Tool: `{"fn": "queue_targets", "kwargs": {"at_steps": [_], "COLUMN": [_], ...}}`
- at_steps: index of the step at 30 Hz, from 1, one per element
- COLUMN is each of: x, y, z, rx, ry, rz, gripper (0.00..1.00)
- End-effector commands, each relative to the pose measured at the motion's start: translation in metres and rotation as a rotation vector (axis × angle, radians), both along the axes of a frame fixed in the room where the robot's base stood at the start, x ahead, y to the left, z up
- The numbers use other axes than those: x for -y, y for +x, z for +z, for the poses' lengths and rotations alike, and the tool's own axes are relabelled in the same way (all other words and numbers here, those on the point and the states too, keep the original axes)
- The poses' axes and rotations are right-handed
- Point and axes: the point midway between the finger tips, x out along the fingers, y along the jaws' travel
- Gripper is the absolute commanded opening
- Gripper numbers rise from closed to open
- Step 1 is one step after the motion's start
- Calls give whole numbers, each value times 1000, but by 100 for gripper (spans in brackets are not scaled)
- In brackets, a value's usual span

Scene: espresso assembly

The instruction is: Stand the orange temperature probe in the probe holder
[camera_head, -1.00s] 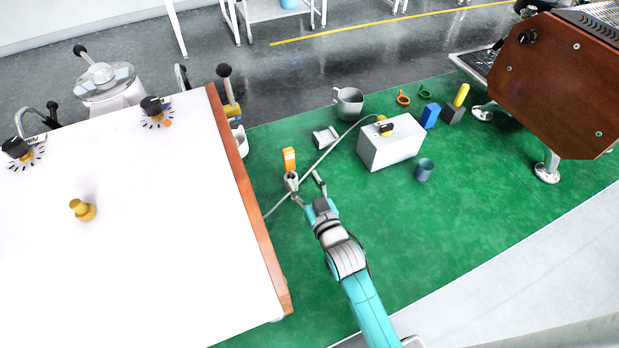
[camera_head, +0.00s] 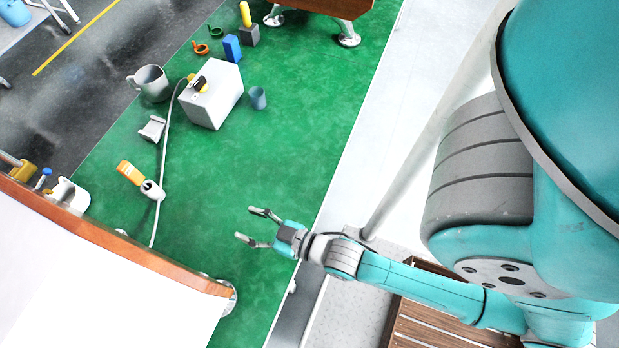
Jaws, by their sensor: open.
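The orange temperature probe (camera_head: 130,172) is at the left of the green mat, near the wooden edge of the white machine. Its orange upper part rises from a small grey-white round piece (camera_head: 152,190), which looks like the probe holder. The probe's lower end is hidden there, and it appears to stand in the holder. From this angle I cannot tell how deep or how straight it sits. My gripper (camera_head: 255,226) is open and empty over the mat, well to the right of the probe and apart from it.
A grey cable (camera_head: 164,140) runs from a white box (camera_head: 213,98) past the holder. The green mat (camera_head: 290,140) is clear around my gripper.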

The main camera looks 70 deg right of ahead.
Motion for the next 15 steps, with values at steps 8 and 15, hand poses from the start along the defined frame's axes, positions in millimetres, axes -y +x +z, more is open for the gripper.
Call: {"fn": "queue_targets", "kwargs": {"at_steps": [8,15], "x": [0,0], "y": [-101,-160], "z": [24,58], "rx": [-73,-119], "ry": [0,0], "rz": [0,-1], "gripper": [56,56]}}
